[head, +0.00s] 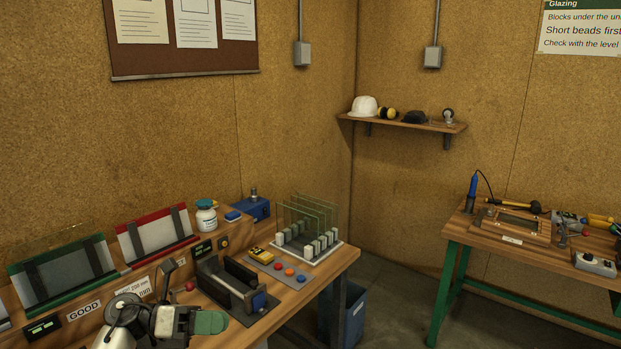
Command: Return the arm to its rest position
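My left gripper (208,322) is low in the head view, over the front of the wooden workbench (317,282). Its arm comes in from the lower left. A green piece shows at its tip; I cannot tell whether that is a finger pad or something held, nor whether the fingers are apart. It is just in front of a dark fixture with a long slot (232,284). My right gripper is not in view.
A rack (334,254) with several upright glass panes stands at the bench's right end. Green (62,272) and red-edged (155,237) holders and a white jar (206,217) line the back. A blue bin (353,308) stands beside the bench. A second bench (525,255) is at right, with floor between.

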